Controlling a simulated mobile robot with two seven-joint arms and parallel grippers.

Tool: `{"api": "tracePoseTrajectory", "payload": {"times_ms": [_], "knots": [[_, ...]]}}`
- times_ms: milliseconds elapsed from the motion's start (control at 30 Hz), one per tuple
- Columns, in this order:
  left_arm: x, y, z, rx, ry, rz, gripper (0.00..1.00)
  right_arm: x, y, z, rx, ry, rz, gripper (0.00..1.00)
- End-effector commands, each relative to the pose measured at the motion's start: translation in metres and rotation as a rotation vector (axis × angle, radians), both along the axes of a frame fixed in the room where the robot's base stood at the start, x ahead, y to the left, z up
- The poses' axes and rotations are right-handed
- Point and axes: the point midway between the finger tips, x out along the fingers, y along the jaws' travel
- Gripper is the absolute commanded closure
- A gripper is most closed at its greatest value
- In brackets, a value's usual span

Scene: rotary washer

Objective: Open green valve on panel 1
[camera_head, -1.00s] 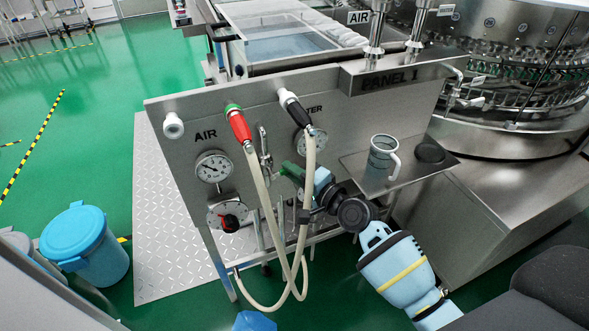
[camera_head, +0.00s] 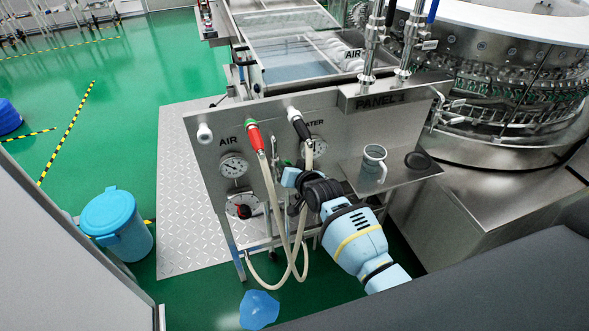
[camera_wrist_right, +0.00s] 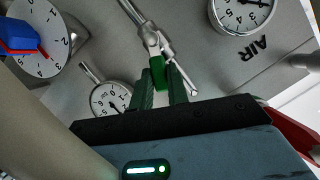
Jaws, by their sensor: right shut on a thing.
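Panel 1 (camera_head: 225,175) is an upright metal panel marked AIR and WATER. In the right wrist view, a green valve handle (camera_wrist_right: 158,72) sits on a metal fitting between the AIR gauge and a smaller gauge. My right gripper (camera_wrist_right: 162,88) has its dark green fingers on either side of this handle and is shut on it. In the head view, my right gripper (camera_head: 286,178) is at the middle of the panel, behind the hoses, and its wrist hides the handle and fingertips. My left gripper is not in view.
Two pale hoses (camera_head: 272,205) with red and black connectors hang in front of the panel, close to my right wrist. A metal mug (camera_head: 373,160) stands on the side shelf. A blue bin (camera_head: 118,222) stands on the floor at left.

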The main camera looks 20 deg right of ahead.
Motion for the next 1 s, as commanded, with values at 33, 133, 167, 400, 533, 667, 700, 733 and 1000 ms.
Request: {"api": "tracePoseTrajectory", "payload": {"times_ms": [33, 133, 167, 400, 533, 667, 700, 733, 1000], "knots": [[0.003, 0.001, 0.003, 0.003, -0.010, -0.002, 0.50, 0.001, 0.004, 0.008, -0.038, -0.011, 0.000, 1.00], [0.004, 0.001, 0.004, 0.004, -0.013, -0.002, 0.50, 0.001, 0.008, 0.006, -0.128, -0.011, -0.001, 1.00], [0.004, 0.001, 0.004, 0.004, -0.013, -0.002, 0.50, 0.001, 0.009, 0.006, -0.152, -0.012, 0.000, 1.00], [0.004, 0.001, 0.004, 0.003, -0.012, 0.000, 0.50, 0.000, 0.017, 0.006, -0.325, -0.015, -0.001, 1.00], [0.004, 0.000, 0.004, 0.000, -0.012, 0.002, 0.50, 0.000, 0.020, 0.006, -0.391, -0.018, 0.000, 1.00], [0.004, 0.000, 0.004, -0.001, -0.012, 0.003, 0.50, 0.000, 0.021, 0.006, -0.436, -0.019, 0.000, 1.00], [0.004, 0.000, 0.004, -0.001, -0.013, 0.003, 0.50, 0.000, 0.022, 0.006, -0.447, -0.020, 0.000, 1.00], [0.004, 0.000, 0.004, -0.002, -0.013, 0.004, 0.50, 0.000, 0.022, 0.006, -0.454, -0.020, 0.000, 1.00], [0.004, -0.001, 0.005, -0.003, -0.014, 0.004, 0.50, 0.000, 0.022, 0.006, -0.479, -0.020, 0.000, 1.00]]}}
